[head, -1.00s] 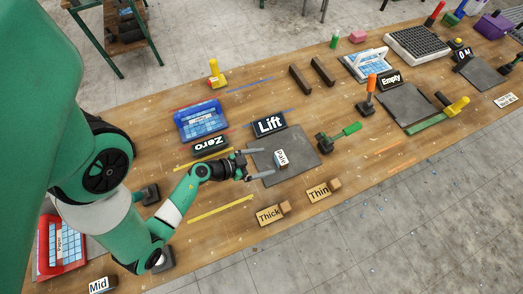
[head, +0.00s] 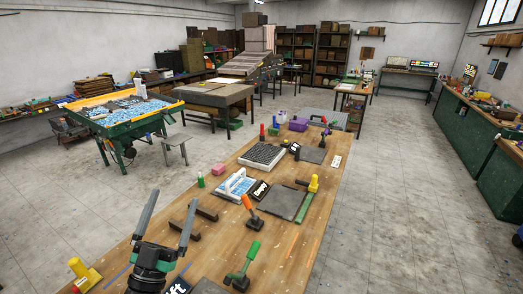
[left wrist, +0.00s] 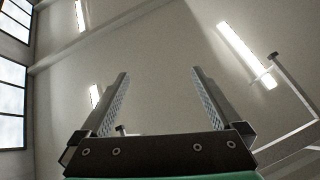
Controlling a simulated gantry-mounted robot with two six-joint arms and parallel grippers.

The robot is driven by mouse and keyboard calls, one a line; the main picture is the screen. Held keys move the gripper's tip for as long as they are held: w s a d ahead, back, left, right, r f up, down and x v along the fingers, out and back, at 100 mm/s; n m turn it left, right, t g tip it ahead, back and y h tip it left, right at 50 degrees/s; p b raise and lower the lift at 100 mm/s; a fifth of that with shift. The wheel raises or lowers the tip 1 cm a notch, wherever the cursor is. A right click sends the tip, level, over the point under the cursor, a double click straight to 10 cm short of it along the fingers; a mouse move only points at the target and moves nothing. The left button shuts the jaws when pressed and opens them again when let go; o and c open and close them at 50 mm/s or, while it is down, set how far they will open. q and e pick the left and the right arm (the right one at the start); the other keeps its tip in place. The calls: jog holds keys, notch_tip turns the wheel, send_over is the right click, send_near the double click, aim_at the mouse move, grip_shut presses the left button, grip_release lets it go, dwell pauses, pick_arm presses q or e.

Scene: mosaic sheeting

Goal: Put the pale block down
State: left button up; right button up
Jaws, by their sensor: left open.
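My left gripper (head: 173,205) rises at the lower left of the head view, its two fingers pointing up and spread apart. In the left wrist view the fingers (left wrist: 160,80) are wide open with nothing between them, against ceiling and lights. The pale block is not visible in either current view. My right gripper is not in view.
The wooden bench (head: 283,243) runs away from me. On it are a green-handled tool (head: 244,265), an orange-handled tool (head: 250,212), the Empty pad (head: 283,203), two dark bars (head: 193,222) and a yellow-handled tool (head: 84,273). Bare wood lies along the right side.

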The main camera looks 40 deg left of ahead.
pick_arm(q)
jog(key=w+d+r+n+y, duration=0.1)
jog(key=d+r+n+y, duration=0.1)
jog(key=r, duration=0.4)
jog(key=d+r+n+y, duration=0.2)
jog(key=r+n, duration=0.1)
jog(key=r, duration=0.3)
jog(key=d+r+m+t+h, duration=0.2)
jog(key=d+r+m+h, duration=0.2)
jog(key=d+r+h, duration=0.3)
jog(key=w+d+r+m+t+h, duration=0.1)
jog(key=d+r+m+h, duration=0.4)
jog(key=d, duration=0.8)
notch_tip(320, 180, up, 4)
jog(key=t+h, duration=0.1)
jog(key=h, duration=0.4)
jog(key=shift+f+t+h, duration=0.2)
jog(key=shift+t+h, duration=0.1)
jog(key=shift+t, duration=0.1)
jog(key=shift+d, duration=0.2)
jog(key=shift+c, duration=0.7)
jog(key=shift+w+a, duration=0.1)
jog(key=shift+c, duration=1.1)
